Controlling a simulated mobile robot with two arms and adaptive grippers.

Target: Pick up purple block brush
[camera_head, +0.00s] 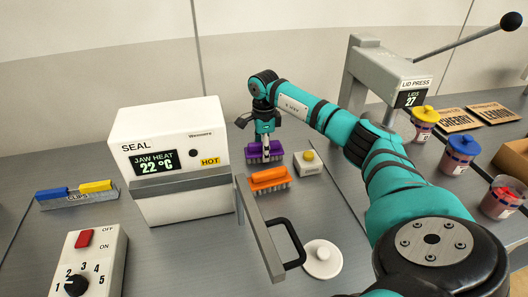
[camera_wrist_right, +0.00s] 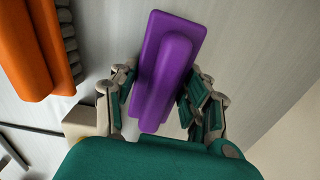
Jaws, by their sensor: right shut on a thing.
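The purple block brush (camera_head: 274,150) is at the back of the grey counter, right of the seal machine, bristles down. I cannot tell whether it touches the counter. My right gripper (camera_head: 265,146) reaches down onto it from above and is shut on its raised handle. In the right wrist view the purple brush (camera_wrist_right: 168,62) lies between the two fingers of my right gripper (camera_wrist_right: 160,88), one on each side. My left gripper is not in view.
An orange block brush (camera_head: 269,178) lies just in front, also in the wrist view (camera_wrist_right: 35,50).

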